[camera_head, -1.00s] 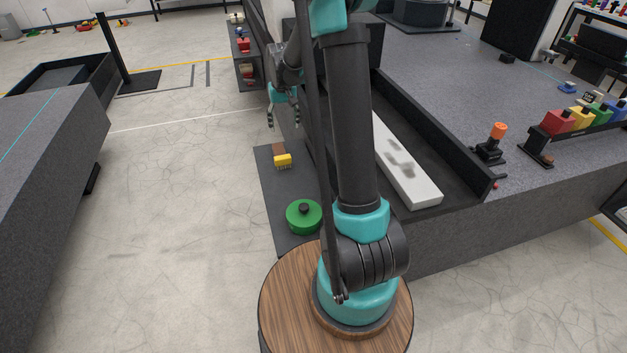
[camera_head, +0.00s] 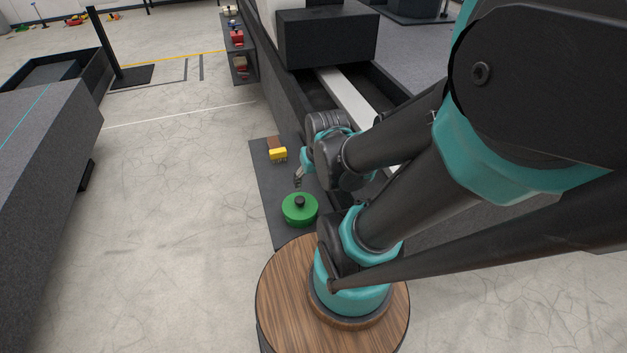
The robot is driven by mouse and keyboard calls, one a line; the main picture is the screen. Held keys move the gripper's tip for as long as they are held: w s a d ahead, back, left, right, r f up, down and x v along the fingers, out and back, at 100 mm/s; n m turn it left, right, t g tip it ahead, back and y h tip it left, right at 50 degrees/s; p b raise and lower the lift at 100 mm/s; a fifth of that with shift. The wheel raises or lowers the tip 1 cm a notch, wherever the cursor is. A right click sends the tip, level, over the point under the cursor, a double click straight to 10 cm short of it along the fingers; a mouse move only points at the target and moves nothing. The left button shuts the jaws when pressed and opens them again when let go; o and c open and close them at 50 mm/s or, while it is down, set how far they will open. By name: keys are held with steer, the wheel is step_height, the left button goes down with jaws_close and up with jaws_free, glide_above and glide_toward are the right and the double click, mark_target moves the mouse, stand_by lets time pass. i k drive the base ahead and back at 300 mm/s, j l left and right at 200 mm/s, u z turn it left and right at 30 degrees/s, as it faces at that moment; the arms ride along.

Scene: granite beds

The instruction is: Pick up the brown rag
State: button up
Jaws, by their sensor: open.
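A small brown patch (camera_head: 273,142), which could be the brown rag, shows on the dark grey low shelf (camera_head: 266,198) beside the granite bed. It sits just behind a yellow brush-like block (camera_head: 278,153); I cannot tell whether they touch or are one thing. My gripper (camera_head: 298,181) is open and empty, small in view, with its fingers pointing down. In the picture it is below and right of the brown patch and just above the green round lidded thing. Its height over the shelf is hard to tell.
The green round thing (camera_head: 299,209) with a black knob stands at the near end of the shelf. A dark trough with a white bar (camera_head: 348,97) lies to the right, partly behind my arm. A rack (camera_head: 238,50) with red items stands farther back. Open floor (camera_head: 175,170) lies left.

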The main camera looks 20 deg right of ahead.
mark_target(272, 142)
steer(key=j+z, duration=0.25)
steer(key=j, duration=0.35)
steer(key=i+j+z, duration=0.1)
steer(key=j+z, duration=0.25)
steer(key=j, duration=0.4)
steer(key=j+z, duration=0.3)
steer(key=j, duration=0.45)
steer(key=i+j+z, duration=0.15)
steer(key=j, duration=0.15)
steer(key=j+z, duration=0.15)
steer(key=j, duration=0.15)
